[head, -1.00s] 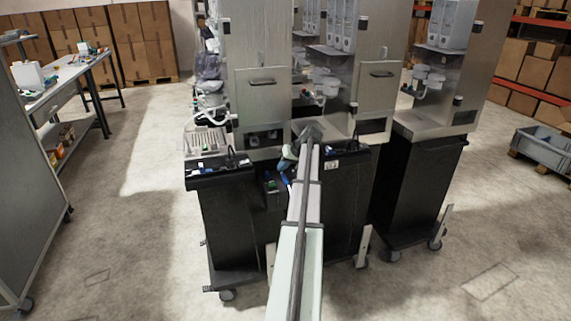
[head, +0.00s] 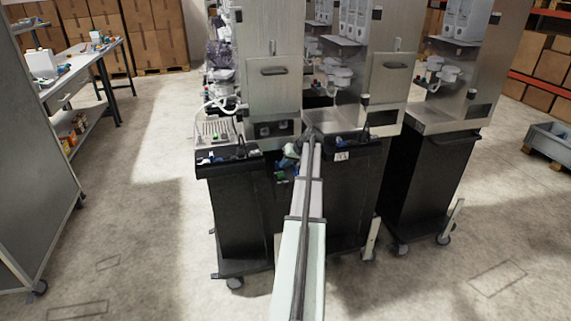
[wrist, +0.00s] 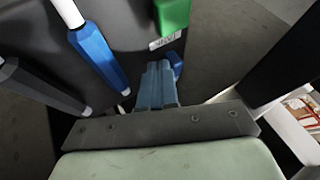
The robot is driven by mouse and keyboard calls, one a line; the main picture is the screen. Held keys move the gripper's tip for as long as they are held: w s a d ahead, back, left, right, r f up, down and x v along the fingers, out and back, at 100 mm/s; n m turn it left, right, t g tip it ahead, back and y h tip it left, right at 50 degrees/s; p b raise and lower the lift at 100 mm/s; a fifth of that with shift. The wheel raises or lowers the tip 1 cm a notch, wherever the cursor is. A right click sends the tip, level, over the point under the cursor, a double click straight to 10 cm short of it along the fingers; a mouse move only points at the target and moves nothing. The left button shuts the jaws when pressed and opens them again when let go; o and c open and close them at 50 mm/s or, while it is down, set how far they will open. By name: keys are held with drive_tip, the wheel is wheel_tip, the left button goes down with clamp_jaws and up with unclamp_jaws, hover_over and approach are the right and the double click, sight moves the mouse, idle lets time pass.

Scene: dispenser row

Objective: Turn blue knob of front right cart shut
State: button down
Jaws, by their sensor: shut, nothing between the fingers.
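My gripper (head: 290,157) is small and partly hidden in the head view, low at the gap between the left and middle carts. In the wrist view its blue-grey fingers (wrist: 158,82) are shut and empty. A small blue piece (wrist: 177,64), possibly the blue knob, shows just right of the fingertips; I cannot tell whether they touch. A green block (wrist: 173,14) is above it. A blue six-sided bar with white ends (wrist: 95,57) slants at the left. The middle cart (head: 354,195) and the right cart (head: 430,185) have black bodies; which is the front right cart is unclear.
The left cart (head: 238,220) stands close to the middle one, with my arm over the gap. A workbench (head: 85,65) stands at the back left and a grey panel (head: 35,170) at the left edge. A grey bin (head: 550,145) is at the right. The front floor is clear.

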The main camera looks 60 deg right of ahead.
drive_tip(key=shift+a+m+h, duration=0.45)
drive_tip(key=shift+m+h, duration=0.25)
drive_tip(key=shift+m, duration=0.4)
drive_tip(key=shift+a+m+h, duration=0.2)
drive_tip(key=shift+m+h, duration=0.1)
drive_tip(key=shift+m, duration=0.1)
drive_tip(key=shift+w+a, duration=0.65)
drive_tip(key=shift+a, duration=0.35)
drive_tip(key=shift+w+a, duration=0.4)
drive_tip(key=shift+w, duration=0.45)
drive_tip(key=shift+w+a, duration=0.1)
drive_tip(key=shift+w, duration=0.15)
drive_tip(key=shift+a, duration=0.1)
